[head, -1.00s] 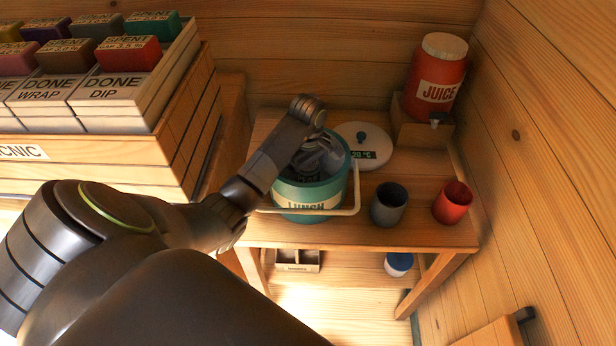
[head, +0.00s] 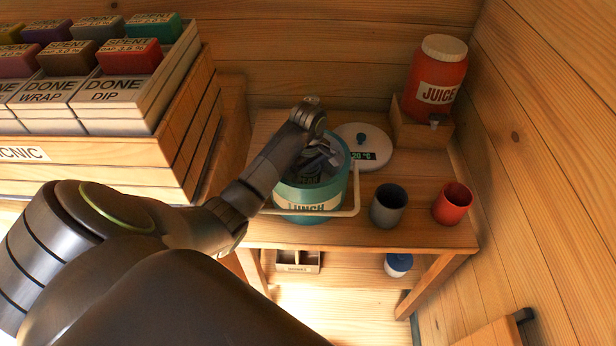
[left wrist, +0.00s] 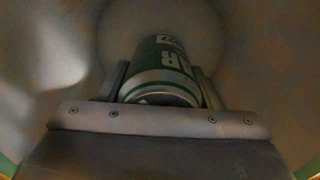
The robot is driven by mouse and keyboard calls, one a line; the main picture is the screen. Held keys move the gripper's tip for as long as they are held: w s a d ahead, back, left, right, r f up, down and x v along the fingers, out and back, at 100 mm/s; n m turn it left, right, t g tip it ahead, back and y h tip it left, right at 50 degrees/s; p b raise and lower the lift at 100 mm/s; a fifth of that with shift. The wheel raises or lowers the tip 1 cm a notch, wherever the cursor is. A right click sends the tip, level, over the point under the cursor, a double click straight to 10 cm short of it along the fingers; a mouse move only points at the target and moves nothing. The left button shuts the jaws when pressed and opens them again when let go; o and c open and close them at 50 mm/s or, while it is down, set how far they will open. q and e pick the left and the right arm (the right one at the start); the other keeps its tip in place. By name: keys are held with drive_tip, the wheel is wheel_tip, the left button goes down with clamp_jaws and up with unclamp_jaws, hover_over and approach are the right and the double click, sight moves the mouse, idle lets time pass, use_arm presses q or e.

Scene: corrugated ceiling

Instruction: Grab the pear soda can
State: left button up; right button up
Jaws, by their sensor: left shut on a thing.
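The teal lunch pail (head: 334,193) stands on the small wooden table with its lid off and its pale handle down at the front. My left gripper (head: 317,160) reaches down into the pail's mouth. In the left wrist view, a green and silver can (left wrist: 163,72) lies between the two fingers, which are shut on it. Its white lettering shows only in part, ending in "R". The can appears to be inside the pail, and the gripper mostly hides it in the head view. My right gripper is not in view.
The pail's white lid (head: 376,157) lies just behind it at right. A dark grey cup (head: 388,207) and a red cup (head: 453,205) stand right of the pail. A red juice dispenser (head: 437,80) stands behind. A wooden crate (head: 120,160) is at left, a wall at right.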

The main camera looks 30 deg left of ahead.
use_arm(q)
drive_tip(key=shift+r, duration=0.1)
drive_tip(key=shift+w+r, duration=0.1)
drive_tip(key=shift+r, duration=0.15)
wheel_tip(320, 180, up, 5)
drive_tip(key=shift+r, duration=0.1)
wheel_tip(320, 180, up, 2)
drive_tip(key=p, duration=0.2)
drive_tip(key=shift+r+p, duration=0.15)
drive_tip(key=shift+p, duration=0.2)
wheel_tip(320, 180, up, 11)
drive_tip(key=p, duration=1.1)
